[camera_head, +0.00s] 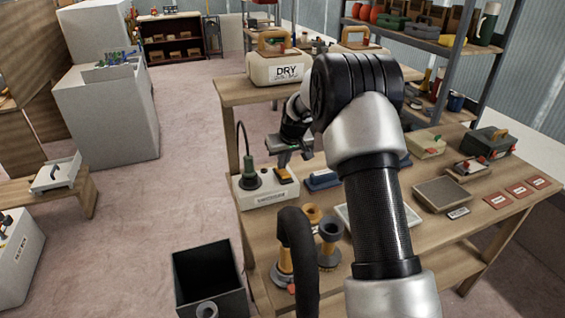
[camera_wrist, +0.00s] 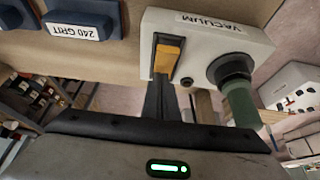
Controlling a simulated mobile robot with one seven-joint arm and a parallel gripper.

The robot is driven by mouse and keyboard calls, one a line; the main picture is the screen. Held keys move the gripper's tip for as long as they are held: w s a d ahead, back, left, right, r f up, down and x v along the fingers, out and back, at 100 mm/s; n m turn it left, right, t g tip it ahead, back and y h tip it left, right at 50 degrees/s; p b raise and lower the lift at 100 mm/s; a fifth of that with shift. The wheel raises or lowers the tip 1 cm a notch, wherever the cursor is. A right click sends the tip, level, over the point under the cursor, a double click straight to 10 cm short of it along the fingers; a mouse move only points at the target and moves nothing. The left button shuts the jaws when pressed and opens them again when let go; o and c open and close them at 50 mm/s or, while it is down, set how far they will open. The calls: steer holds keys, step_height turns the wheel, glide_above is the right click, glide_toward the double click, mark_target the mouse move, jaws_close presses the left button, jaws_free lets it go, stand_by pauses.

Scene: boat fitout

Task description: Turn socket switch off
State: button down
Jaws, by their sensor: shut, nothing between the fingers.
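The socket box (camera_head: 265,190) is a pale block at the left edge of the workbench, with a dark green plug and cable (camera_head: 247,165) in its top. In the wrist view the box (camera_wrist: 208,35) is labelled VACUUM, with an amber rocker switch (camera_wrist: 167,58) in a black frame and the green plug (camera_wrist: 238,95) beside it. My gripper (camera_wrist: 162,85) is shut and empty, its fingertips at the near end of the switch. Whether they touch it I cannot tell. In the head view my gripper (camera_head: 283,156) is above the box's switch end.
A blue sanding block (camera_head: 322,180) lies right of the box; its 240 GRIT label shows in the wrist view (camera_wrist: 80,31). Brushes (camera_head: 329,240) stand at the bench front. A black bin (camera_head: 208,275) stands on the floor. The DRY case (camera_head: 285,68) is behind.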

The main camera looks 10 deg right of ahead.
steer(key=shift+s+d, duration=0.15)
steer(key=shift+s, duration=0.6)
steer(key=v, duration=1.7)
steer(key=shift+r, duration=0.3)
steer(key=shift+r, duration=0.1)
steer(key=s+a+r+p, duration=0.1)
steer(key=s+r+p, duration=0.2)
steer(key=s+r, duration=0.65)
steer(key=s+r+m+p, duration=0.1)
steer(key=s+p, duration=0.1)
steer(key=s, duration=1.1)
steer(key=s+r+m+h+p, duration=0.1)
steer(key=s+r+p, duration=0.1)
steer(key=s, duration=1.1)
steer(key=shift+a+p, duration=0.15)
steer(key=shift+p, duration=0.5)
steer(key=shift+r, duration=0.1)
